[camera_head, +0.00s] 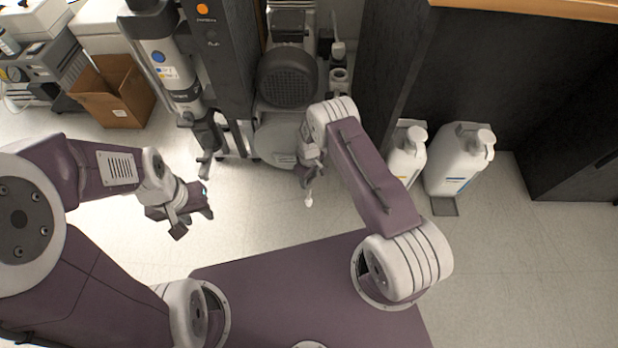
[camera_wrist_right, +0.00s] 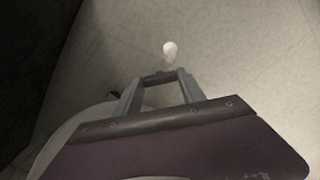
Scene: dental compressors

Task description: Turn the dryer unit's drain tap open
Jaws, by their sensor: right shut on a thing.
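The grey upright cylinder with a blue dot (camera_head: 170,65), which looks like the dryer unit, stands at the back left. A grey lever-like part (camera_head: 206,163) hangs below its dark lower end; it may be the drain tap. My left gripper (camera_head: 193,222) is in front of it, apart from it, with its fingers spread and nothing seen between them. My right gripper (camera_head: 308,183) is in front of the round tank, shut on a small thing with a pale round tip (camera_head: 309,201). In the right wrist view this pale tip (camera_wrist_right: 170,47) shows just beyond the fingertips; what it belongs to is unclear.
A compressor motor (camera_head: 287,77) and its pale round tank (camera_head: 275,138) stand behind my right gripper. White jugs (camera_head: 456,163) stand to the right by a dark cabinet (camera_head: 395,70). An open cardboard box (camera_head: 113,92) is at the left. The floor between my grippers is clear.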

